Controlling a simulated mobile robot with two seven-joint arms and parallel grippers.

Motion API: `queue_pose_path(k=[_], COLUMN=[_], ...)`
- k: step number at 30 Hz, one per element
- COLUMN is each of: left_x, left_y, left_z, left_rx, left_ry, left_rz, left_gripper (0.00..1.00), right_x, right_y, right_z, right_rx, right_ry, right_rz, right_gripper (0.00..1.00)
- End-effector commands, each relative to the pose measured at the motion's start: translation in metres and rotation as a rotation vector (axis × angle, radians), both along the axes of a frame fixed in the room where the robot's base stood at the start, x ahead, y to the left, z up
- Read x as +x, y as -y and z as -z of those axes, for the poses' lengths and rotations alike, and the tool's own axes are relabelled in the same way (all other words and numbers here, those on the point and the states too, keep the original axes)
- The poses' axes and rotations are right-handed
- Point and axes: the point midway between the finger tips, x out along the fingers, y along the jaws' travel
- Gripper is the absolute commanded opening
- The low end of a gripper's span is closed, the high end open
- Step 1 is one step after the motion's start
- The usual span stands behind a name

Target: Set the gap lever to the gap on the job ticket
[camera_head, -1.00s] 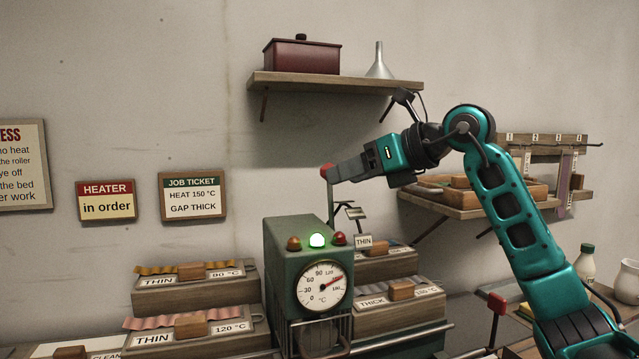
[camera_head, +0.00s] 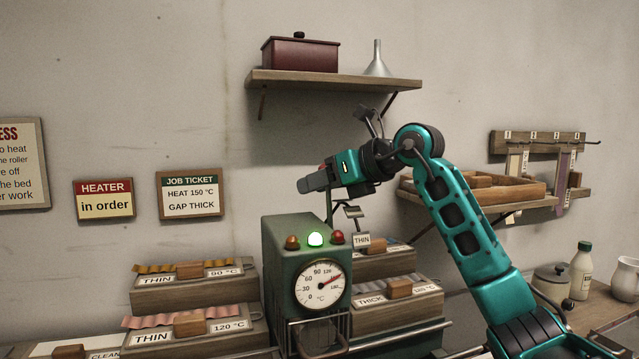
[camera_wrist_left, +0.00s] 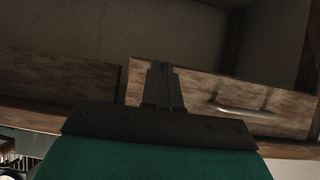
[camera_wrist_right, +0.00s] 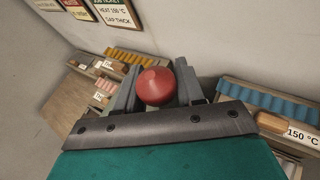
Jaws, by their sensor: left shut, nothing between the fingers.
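The job ticket (camera_head: 191,194) on the wall reads HEAT 150 °C, GAP THICK. The gap lever (camera_head: 330,208) rises upright from the green machine (camera_head: 288,235). In the right wrist view the knob (camera_wrist_right: 156,86) sits between the two widely parted fingers; firm contact cannot be made out. My left gripper (camera_wrist_left: 161,85) is shut and empty, in front of a wooden drawer front; it does not show in the head view.
The machine's dial (camera_head: 322,284) points near 150, and its middle lamp (camera_head: 315,238) glows green. Labelled tape boxes (camera_head: 192,285) flank the machine. A shelf (camera_head: 333,80) with a red box and a funnel hangs above.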

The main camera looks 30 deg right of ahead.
Motion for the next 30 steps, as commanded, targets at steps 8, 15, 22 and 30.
queue_pose_path(k=[8, 15, 22, 30], left_x=[0.0, 0.0, -0.002, -0.004], left_y=[0.0, 0.0, 0.0, 0.004], left_z=[-0.001, 0.0, 0.005, 0.025], left_rx=[0.0, 0.001, 0.003, -0.004], left_ry=[0.001, 0.001, -0.005, -0.01], left_rz=[0.0, 0.001, 0.003, 0.014], left_gripper=[0.0, 0.0, 0.0, 0.0], right_x=[0.0, 0.0, -0.002, -0.013], right_y=[0.0, 0.0, 0.0, -0.002], right_z=[0.0, 0.0, 0.001, 0.003], right_rx=[0.0, -0.001, -0.005, -0.034], right_ry=[0.0, 0.0, 0.013, 0.125], right_rz=[0.0, 0.0, -0.001, 0.001], right_gripper=[0.09, 0.0, 0.0, 0.0])
